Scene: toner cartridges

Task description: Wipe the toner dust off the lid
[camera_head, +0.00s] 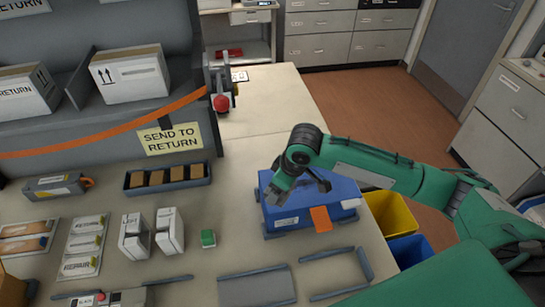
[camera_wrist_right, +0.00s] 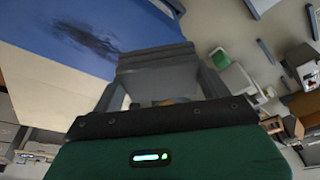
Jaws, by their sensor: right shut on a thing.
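The blue case with its lid (camera_head: 345,188) stands on the right part of the table, partly hidden by my right arm. In the right wrist view the blue lid (camera_wrist_right: 35,20) fills the top left, with a dark toner smudge (camera_wrist_right: 90,40) on it. My right gripper (camera_head: 303,184) is above the lid. It is shut on a plain grey thing (camera_wrist_right: 155,65), which spans its fingers beside the smudge; I cannot tell what it is or whether it touches the lid. My left gripper is not in view.
An orange tag (camera_head: 320,218) hangs at the case's front. Yellow (camera_head: 390,215) and blue (camera_head: 408,250) bins stand off the table's right edge.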

